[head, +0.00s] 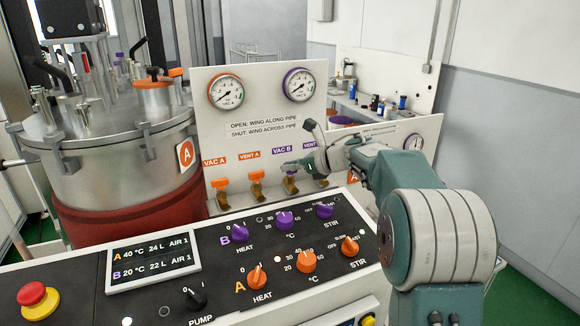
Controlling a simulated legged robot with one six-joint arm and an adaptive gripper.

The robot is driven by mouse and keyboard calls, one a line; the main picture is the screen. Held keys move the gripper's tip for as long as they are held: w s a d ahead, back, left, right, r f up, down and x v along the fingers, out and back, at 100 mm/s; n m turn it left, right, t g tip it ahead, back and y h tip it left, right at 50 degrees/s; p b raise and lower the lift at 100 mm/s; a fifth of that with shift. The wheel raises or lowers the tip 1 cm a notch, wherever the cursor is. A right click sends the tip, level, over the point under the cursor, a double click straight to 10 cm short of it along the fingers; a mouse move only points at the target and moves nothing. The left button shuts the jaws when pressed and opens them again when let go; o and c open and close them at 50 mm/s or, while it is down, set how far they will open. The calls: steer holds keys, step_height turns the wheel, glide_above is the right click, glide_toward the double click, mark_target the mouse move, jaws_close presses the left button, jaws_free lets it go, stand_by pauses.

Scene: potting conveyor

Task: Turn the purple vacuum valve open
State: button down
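The purple vacuum valve (291,181) is under the purple VAC B label (282,150) on the pale upright panel, on a brass-coloured fitting. My gripper (287,168) reaches in from the right, with its fingertips at the top of this valve. The fingers partly cover the valve, so I cannot tell its wing's angle or whether they touch it. The finger gap is too small and blurred to judge. The purple-rimmed gauge (299,84) is above. A sign (263,127) reads open with the wing along the pipe, shut with it across.
Orange VAC A (220,184) and VENT A (256,176) valves stand close to the left. The VENT B area is mostly behind my gripper. A control desk with purple and orange knobs (284,220) lies in front. A steel vessel (120,165) stands at left.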

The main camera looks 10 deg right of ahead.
steer(key=shift+m+t+h, duration=0.3)
steer(key=shift+m, duration=0.1)
steer(key=m+t+h, duration=0.2)
steer(key=m+h, duration=0.1)
steer(key=shift+m+t+h, duration=0.9)
steer(key=shift+m+h, duration=1)
steer(key=shift+h, duration=0.1)
steer(key=c, duration=0.7)
jaws_free()
